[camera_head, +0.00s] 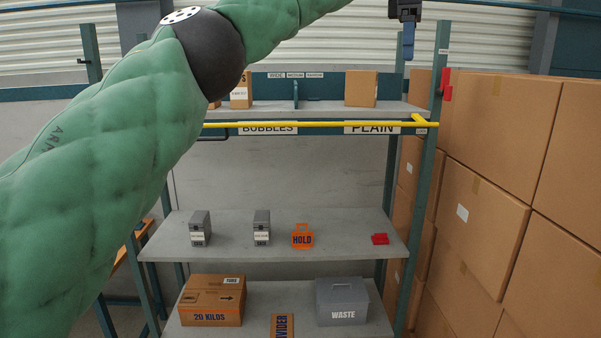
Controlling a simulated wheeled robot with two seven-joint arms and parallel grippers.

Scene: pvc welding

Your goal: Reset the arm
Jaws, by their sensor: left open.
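My left arm, in a green padded cover, comes in from the left and reaches up across the top of the head view. My left gripper (408,42) hangs at the top right, in front of the right end of the shelf rack's upper level. It points down, seen nearly edge-on, with a dark body and blue fingers. It is open and nothing shows between the fingers. It is apart from the shelves. My right gripper is out of view.
The rack's middle shelf (275,249) bears two grey boxes, an orange HOLD tag (302,237) and a small red piece (380,239). Below are a carton (212,300) and a WASTE bin (341,302). A yellow bar (310,124) crosses the rack. Stacked cartons (500,110) wall the right.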

